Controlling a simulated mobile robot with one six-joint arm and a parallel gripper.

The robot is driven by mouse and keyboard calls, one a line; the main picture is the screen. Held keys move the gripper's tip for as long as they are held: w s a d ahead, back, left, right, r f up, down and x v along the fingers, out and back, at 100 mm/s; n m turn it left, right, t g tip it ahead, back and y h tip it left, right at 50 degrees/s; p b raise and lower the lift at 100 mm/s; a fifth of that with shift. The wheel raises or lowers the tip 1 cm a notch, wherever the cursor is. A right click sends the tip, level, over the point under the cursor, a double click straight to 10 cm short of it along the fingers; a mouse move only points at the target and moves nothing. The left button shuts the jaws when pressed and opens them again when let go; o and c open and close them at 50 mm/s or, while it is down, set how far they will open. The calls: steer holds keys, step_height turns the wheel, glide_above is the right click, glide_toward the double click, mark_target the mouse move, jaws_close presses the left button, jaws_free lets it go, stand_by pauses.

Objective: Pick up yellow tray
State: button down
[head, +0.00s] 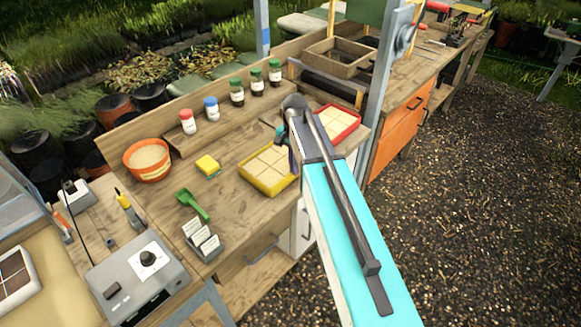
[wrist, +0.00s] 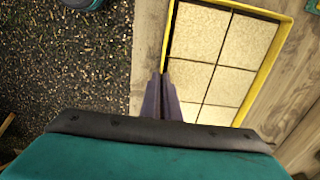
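The yellow tray (head: 264,184) lies on the wooden bench near its front edge, filled with several pale square blocks. It also shows in the wrist view (wrist: 263,68), where its left wall runs down to my fingertips. My gripper (wrist: 161,80) has its two dark fingers close together at that wall, one on the outer side and one on the inner side, with the thin rim between them. In the head view my arm hides most of the gripper at the tray's right end. The tray looks level, and I see no clear gap beneath it.
A red tray (head: 338,123) lies close by to the right. A yellow sponge (head: 208,166), a green scoop (head: 193,205) and an orange bowl (head: 147,160) are to the left. Several bottles stand on the step behind. Gravel (wrist: 70,75) lies beyond the bench edge.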

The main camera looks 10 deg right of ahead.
steer(key=shift+r, duration=0.15)
steer(key=shift+r+b, duration=0.8)
steer(key=shift+r, duration=0.55)
steer(key=s+d+r+b, duration=0.1)
steer(key=s+b, duration=0.6)
steer(key=s, duration=0.9)
steer(key=shift+d+r, duration=0.3)
steer(key=shift+r, duration=0.15)
